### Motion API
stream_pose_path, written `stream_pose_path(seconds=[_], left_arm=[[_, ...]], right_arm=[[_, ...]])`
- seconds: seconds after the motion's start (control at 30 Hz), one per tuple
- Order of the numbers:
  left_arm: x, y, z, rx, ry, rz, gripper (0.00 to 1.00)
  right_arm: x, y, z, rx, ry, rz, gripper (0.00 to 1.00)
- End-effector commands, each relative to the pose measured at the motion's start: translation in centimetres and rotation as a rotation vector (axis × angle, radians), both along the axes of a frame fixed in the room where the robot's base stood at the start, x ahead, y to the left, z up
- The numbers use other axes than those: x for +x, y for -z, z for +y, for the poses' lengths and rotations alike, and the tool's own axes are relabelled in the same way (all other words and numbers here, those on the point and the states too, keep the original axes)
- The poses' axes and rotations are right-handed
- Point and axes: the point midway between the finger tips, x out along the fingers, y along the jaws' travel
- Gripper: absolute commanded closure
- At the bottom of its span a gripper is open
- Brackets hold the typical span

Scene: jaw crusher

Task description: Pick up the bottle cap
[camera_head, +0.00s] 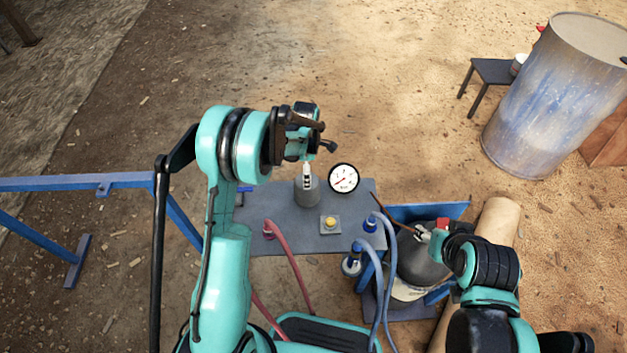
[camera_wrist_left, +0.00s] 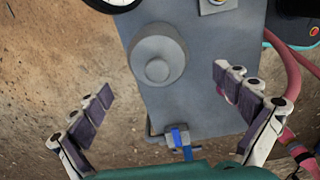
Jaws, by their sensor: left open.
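A grey round bottle (camera_wrist_left: 168,43) with a smaller round cap (camera_wrist_left: 157,70) on top stands on the grey panel, seen from above in the left wrist view. In the head view the grey bottle (camera_head: 306,194) stands at the panel's far side, its top partly covered by my left gripper (camera_head: 307,180). In the left wrist view my left gripper (camera_wrist_left: 163,84) is open and empty, its fingers spread either side of the cap without touching it. My right gripper (camera_head: 430,232) is small beside a dark metal tank; its jaw state is unclear.
The grey panel (camera_head: 262,215) holds a pressure gauge (camera_head: 344,178), a yellow button (camera_head: 330,222) and a blue valve (camera_wrist_left: 180,138). Red hoses (camera_head: 292,258) and blue hoses (camera_head: 386,270) rise near its front. A blue rail (camera_head: 80,183) is left; a large barrel (camera_head: 557,95) is far right.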

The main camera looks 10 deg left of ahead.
Motion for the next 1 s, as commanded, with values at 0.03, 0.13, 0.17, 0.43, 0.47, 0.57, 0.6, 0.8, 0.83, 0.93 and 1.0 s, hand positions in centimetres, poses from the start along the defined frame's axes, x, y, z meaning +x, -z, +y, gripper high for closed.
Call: stream_pose_path(seconds=[0.03,0.13,0.17,0.43,0.47,0.57,0.6,0.8,0.83,0.93,1.0], left_arm=[[0.1,0.5,0.0,0.000,-0.011,0.004,0.00],[0.1,1.6,0.0,0.000,-0.020,0.006,0.00],[0.1,2.0,0.0,0.000,-0.020,0.006,0.00],[0.3,4.8,0.1,0.000,-0.018,0.005,0.00],[0.3,5.3,0.2,0.000,-0.018,0.005,0.00],[0.4,7.0,0.3,0.000,-0.017,0.005,0.00],[0.4,7.6,0.3,0.000,-0.017,0.005,0.00],[0.4,8.2,0.2,0.000,-0.016,0.005,0.00],[0.4,8.2,0.2,0.000,-0.016,0.005,0.00],[0.4,8.1,0.2,0.000,-0.016,0.005,0.08],[0.4,8.1,0.2,0.000,-0.016,0.005,0.26]], right_arm=[[0.0,0.0,0.0,0.000,0.000,0.000,0.53],[0.0,0.5,0.0,0.000,0.000,0.000,0.53],[0.0,0.6,0.0,0.000,0.000,0.000,0.53],[0.0,2.1,0.0,0.000,0.000,0.000,0.53],[0.0,2.4,0.0,0.000,0.000,0.000,0.53],[0.0,3.3,0.0,0.000,0.000,0.000,0.53],[0.0,3.5,0.0,0.000,0.000,0.000,0.53],[0.0,3.6,0.0,0.000,0.000,0.000,0.53],[0.0,3.6,0.0,0.000,0.000,0.000,0.53],[0.0,3.6,0.0,0.000,0.000,0.000,0.53],[0.0,3.6,0.0,0.000,0.000,0.000,0.53]])
